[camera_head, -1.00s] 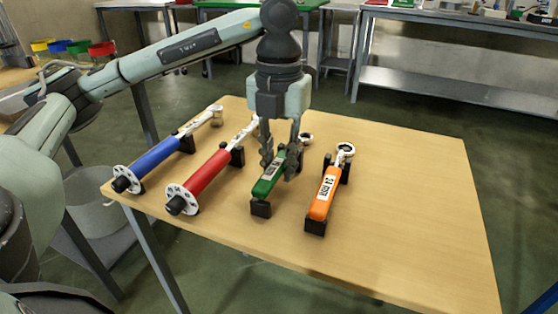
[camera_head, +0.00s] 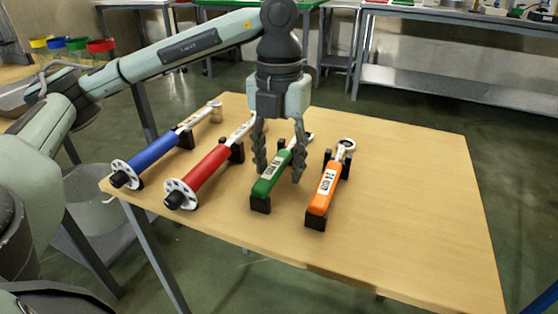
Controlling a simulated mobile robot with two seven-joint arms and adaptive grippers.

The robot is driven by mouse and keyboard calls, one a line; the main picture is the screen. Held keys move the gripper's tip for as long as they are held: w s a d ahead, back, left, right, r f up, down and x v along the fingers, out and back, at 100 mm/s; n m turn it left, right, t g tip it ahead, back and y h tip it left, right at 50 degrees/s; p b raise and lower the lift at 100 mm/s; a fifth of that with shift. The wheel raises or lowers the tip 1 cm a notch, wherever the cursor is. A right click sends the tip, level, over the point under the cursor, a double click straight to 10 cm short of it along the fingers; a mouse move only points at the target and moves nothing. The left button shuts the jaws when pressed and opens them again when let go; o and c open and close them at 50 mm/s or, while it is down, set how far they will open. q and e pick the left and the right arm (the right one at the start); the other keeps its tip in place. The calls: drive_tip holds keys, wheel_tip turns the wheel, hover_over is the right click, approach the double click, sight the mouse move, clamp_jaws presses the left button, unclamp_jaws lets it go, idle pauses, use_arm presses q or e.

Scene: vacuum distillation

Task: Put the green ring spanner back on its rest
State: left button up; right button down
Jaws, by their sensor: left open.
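The green ring spanner (camera_head: 270,181) lies on its black rest (camera_head: 260,204) on the wooden table, between the red tool and the orange spanner. Its handle's near end sits in the front block. Its ring end is partly hidden behind my left gripper's fingers. My left gripper (camera_head: 279,174) points down over the green spanner, with one finger on each side of the handle. The fingers stand apart and the gripper is open. My right gripper is not in view.
An orange ring spanner (camera_head: 324,191) on its own rest stands close to the right. A red tool (camera_head: 207,171) and a blue tool (camera_head: 154,153) lie on rests to the left. The right part of the table (camera_head: 420,210) is clear.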

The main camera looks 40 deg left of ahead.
use_arm(q)
wheel_tip(320, 180, up, 12)
idle(0.6)
